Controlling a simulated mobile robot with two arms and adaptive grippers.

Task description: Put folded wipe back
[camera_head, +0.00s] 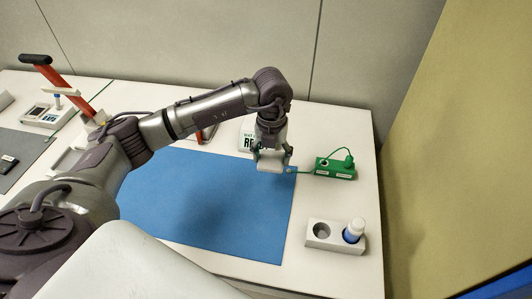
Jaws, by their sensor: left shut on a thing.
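My left gripper (273,168) points down above the far right corner of the blue mat (205,215). It is shut on a small white thing, which looks like the folded wipe (270,160); the fingers cover part of it. Behind the gripper stands a white box or sign (247,142) with dark lettering, partly hidden by my arm. My right gripper is not in view.
A green block (336,169) with a green cord is right of the gripper. A white holder (322,245) at front right has one empty hole and a blue-and-white bottle (354,230). A red-handled press (66,85) stands far left. The mat's middle is clear.

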